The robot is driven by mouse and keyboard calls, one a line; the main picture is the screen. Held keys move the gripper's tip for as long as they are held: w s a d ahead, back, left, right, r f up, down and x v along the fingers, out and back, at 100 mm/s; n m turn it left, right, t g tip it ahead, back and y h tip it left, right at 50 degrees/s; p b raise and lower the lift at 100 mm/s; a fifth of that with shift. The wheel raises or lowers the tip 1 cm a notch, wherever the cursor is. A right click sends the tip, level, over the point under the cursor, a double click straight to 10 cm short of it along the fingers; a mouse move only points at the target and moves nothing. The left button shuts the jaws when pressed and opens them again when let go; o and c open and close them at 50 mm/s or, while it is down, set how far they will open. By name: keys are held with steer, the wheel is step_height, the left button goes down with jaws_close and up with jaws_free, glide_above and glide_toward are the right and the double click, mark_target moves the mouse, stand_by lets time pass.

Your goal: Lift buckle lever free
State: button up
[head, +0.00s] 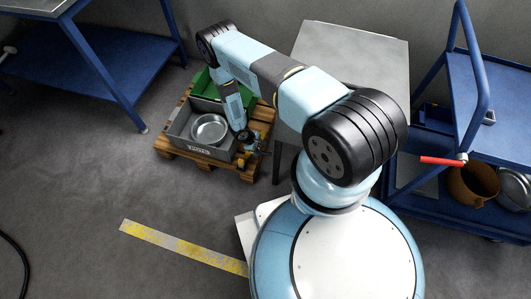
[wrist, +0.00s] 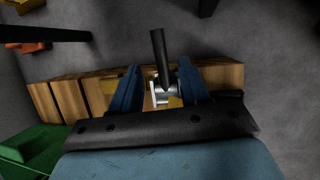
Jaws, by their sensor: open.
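The buckle (wrist: 161,98) is a small silver metal fitting at the pallet's edge in the wrist view. Its dark, rod-like lever (wrist: 158,50) points up in that picture. My gripper (wrist: 158,84) is open, with one blue finger on each side of the buckle and the lever's base. Whether either finger touches it, I cannot tell. In the head view my gripper (head: 249,142) is low at the right side of the grey crate (head: 188,149), and the buckle is too small to make out there.
The crate stands on a wooden pallet (head: 205,162) and holds a round metal pan (head: 209,130). Something green (head: 222,82) is behind it. A grey table (head: 352,50) and a blue cart (head: 480,105) with pots stand right. Floor is clear in front of the pallet.

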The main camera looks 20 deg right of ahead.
mark_target(265, 153)
steer(key=shift+x, duration=3.4)
steer(key=shift+c, duration=0.3)
jaws_close()
